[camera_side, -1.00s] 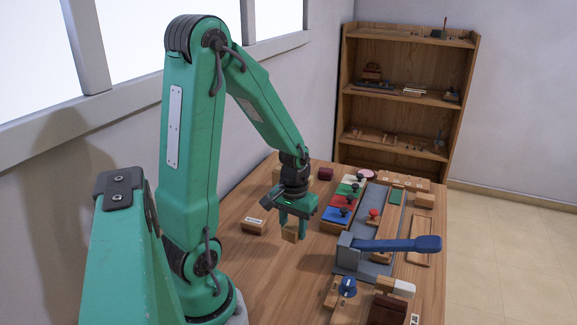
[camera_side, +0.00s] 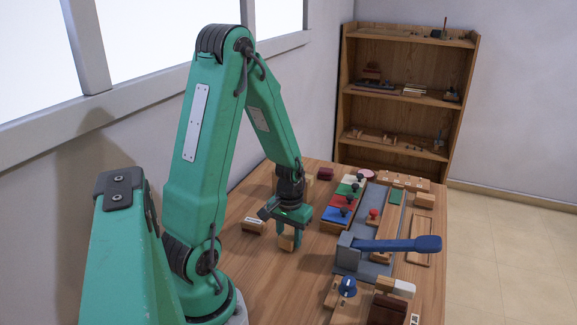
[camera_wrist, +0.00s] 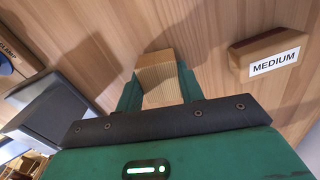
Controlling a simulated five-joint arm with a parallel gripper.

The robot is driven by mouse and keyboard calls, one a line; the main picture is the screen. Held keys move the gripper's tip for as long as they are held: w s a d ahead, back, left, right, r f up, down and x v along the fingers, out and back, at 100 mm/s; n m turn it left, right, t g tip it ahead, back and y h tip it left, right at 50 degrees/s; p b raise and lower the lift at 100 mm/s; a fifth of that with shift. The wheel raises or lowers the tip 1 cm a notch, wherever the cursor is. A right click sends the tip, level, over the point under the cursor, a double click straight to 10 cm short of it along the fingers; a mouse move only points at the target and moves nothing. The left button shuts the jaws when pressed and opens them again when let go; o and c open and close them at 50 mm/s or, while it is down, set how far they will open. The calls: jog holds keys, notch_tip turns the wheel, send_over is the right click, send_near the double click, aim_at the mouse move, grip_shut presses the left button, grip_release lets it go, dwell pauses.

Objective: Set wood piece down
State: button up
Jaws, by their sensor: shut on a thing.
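The wood piece (camera_side: 286,242) is a small light-brown block. My green gripper (camera_side: 287,235) is shut on it, low over the left part of the wooden table (camera_side: 262,285). In the wrist view the wood piece (camera_wrist: 160,75) sits between the two green fingers (camera_wrist: 160,88), with its pale grain facing the camera. I cannot tell whether its underside touches the table. A wooden block with a white label reading MEDIUM (camera_wrist: 272,58) lies on the table to the right in the wrist view; the labelled block (camera_side: 253,226) is left of my gripper in the side view.
A grey fixture with a blue lever (camera_side: 400,244) stands to the right. Coloured panels with dark knobs (camera_side: 343,203) lie behind it to the left. A wooden shelf (camera_side: 405,125) stands at the back. Bare table lies in front of my gripper.

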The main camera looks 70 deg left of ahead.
aim_at(289, 234)
jog(key=shift+f, duration=0.25)
jog(key=o, duration=0.9)
jog(key=shift+o, duration=0.2)
jog(key=shift+r, duration=0.1)
jog(key=shift+r, duration=3.8)
